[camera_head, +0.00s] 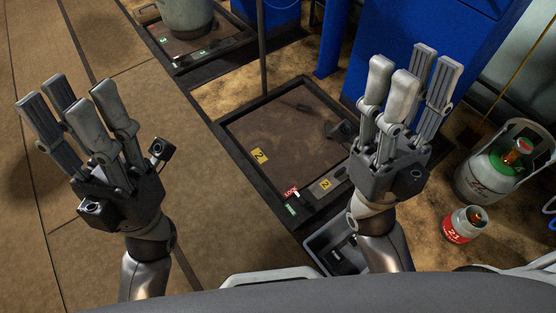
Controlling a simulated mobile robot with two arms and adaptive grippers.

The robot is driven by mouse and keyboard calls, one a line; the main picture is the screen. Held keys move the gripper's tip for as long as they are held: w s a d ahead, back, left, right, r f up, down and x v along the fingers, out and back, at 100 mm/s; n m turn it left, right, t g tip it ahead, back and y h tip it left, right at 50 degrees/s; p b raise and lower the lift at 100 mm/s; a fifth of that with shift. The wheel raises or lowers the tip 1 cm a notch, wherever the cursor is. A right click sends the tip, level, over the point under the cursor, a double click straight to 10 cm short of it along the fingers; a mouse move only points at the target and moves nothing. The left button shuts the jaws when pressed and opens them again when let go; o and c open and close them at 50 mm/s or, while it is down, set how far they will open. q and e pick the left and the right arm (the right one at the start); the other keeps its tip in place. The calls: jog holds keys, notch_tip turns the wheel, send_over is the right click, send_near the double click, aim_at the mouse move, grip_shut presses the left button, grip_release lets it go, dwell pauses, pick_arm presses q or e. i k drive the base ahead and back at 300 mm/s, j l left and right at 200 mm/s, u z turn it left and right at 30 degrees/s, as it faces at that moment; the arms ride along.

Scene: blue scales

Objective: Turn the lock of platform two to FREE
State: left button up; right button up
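Platform two (252,125) is a brown plate in a dark frame on the floor, in the middle of the head view. It carries yellow tags marked 2 (260,156). At its front left corner are a red LOCK label (291,192) and a green label (291,209), whose text is too small to read surely. A small white piece touches the red label; I cannot tell its exact position. My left gripper (66,92) is open and empty, well left of the platform. My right gripper (412,66) is open and empty, over the platform's right side, hiding part of it.
Another platform (190,45) at the top left bears a grey cylinder (187,15). A gas bottle (490,170) and a small red and white canister (464,225) stand at right. Blue cabinets (400,25) are behind. A thin pole (262,50) rises behind platform two. Floor at left is clear.

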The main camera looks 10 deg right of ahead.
aim_at(301, 200)
jog(key=i+j+z, duration=0.2)
jog(key=z, duration=0.2)
jog(key=i+j+z, duration=0.2)
jog(key=j+z, duration=0.2)
jog(key=i+j+z, duration=0.1)
jog(key=j+z, duration=0.3)
jog(key=z, duration=0.75)
